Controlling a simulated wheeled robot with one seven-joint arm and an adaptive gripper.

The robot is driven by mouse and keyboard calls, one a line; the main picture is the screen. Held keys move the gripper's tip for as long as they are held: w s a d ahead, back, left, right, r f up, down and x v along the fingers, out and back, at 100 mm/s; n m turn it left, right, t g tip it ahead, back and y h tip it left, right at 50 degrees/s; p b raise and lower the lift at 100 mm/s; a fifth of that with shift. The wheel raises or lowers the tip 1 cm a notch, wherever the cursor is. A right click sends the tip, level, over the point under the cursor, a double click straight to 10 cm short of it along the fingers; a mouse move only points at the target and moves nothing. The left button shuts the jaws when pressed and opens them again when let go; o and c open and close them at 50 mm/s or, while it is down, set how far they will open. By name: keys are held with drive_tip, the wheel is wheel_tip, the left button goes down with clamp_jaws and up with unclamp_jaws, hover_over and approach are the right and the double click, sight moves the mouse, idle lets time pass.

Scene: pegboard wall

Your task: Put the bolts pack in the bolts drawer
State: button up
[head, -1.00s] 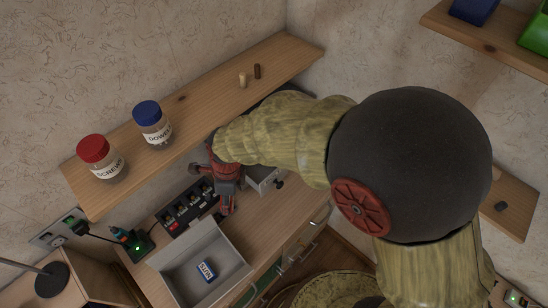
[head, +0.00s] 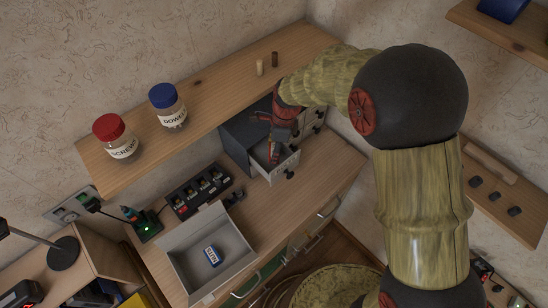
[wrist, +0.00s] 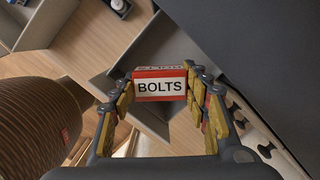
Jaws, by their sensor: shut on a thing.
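The bolts pack (wrist: 160,86) is a small red box with a white label reading BOLTS, in the wrist view. My gripper (wrist: 160,92) is shut on it, one finger on each side. In the head view my gripper (head: 274,150) is over an open drawer (head: 268,168) of the small grey drawer cabinet (head: 238,137). The open drawer has a dark knob on its front; I cannot read a label on it. The wrist view shows the drawer's light inside below the pack. Whether the pack touches the drawer is unclear.
The shelf (head: 220,93) above carries jars with a red lid (head: 108,127) and a blue lid (head: 162,95), close to my arm.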

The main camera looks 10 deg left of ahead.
wheel_tip(320, 180, down, 5)
drive_tip(key=shift+w+a+r, duration=0.1)
idle(0.3)
drive_tip(key=o, duration=1.3)
